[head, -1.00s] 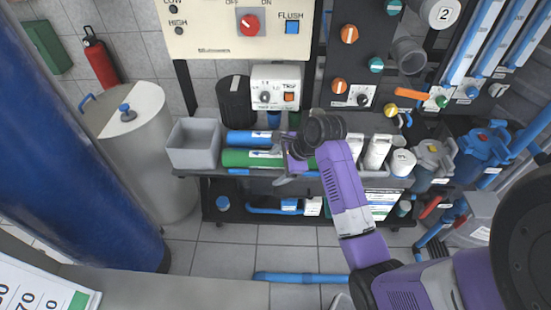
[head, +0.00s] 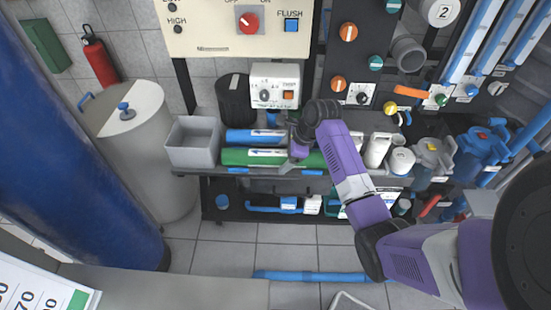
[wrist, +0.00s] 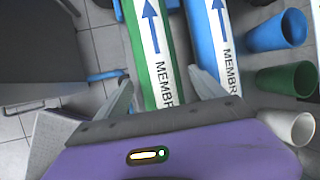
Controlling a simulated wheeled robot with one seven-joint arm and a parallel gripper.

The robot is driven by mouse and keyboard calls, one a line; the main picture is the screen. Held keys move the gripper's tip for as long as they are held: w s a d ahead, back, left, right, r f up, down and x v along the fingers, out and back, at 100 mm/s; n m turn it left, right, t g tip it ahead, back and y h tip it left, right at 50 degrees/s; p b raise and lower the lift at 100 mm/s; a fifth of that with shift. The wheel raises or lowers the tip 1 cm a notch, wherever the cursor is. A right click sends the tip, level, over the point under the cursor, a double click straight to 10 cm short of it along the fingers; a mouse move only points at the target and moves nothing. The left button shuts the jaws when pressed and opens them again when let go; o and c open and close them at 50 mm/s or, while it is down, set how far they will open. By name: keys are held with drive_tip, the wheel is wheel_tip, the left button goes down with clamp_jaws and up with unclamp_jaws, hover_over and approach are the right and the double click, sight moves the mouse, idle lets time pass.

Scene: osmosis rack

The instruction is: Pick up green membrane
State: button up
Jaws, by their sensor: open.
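The green membrane (head: 240,157) is a long cylinder with a white label, lying flat along the front of the dark bench. The wrist view also shows the green membrane (wrist: 168,45), its label bearing a blue arrow and lettering. The blue membrane (head: 242,137) lies parallel behind it and also shows in the wrist view (wrist: 199,38). My gripper (head: 291,165) is over the right part of the green membrane. In the wrist view, my gripper (wrist: 159,77) is open, with one finger on each side of the green membrane. Whether the fingers touch it cannot be told.
A grey bin (head: 194,144) stands left of the membranes. White containers (head: 377,150) stand to the right. A control box (head: 275,87) and dark canister (head: 234,100) are behind. In the wrist view, blue (wrist: 278,31) and green (wrist: 288,79) cups lie right.

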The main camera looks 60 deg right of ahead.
drive_tip(key=shift+f, duration=0.15)
drive_tip(key=shift+w, duration=0.1)
drive_tip(key=c, duration=1.6)
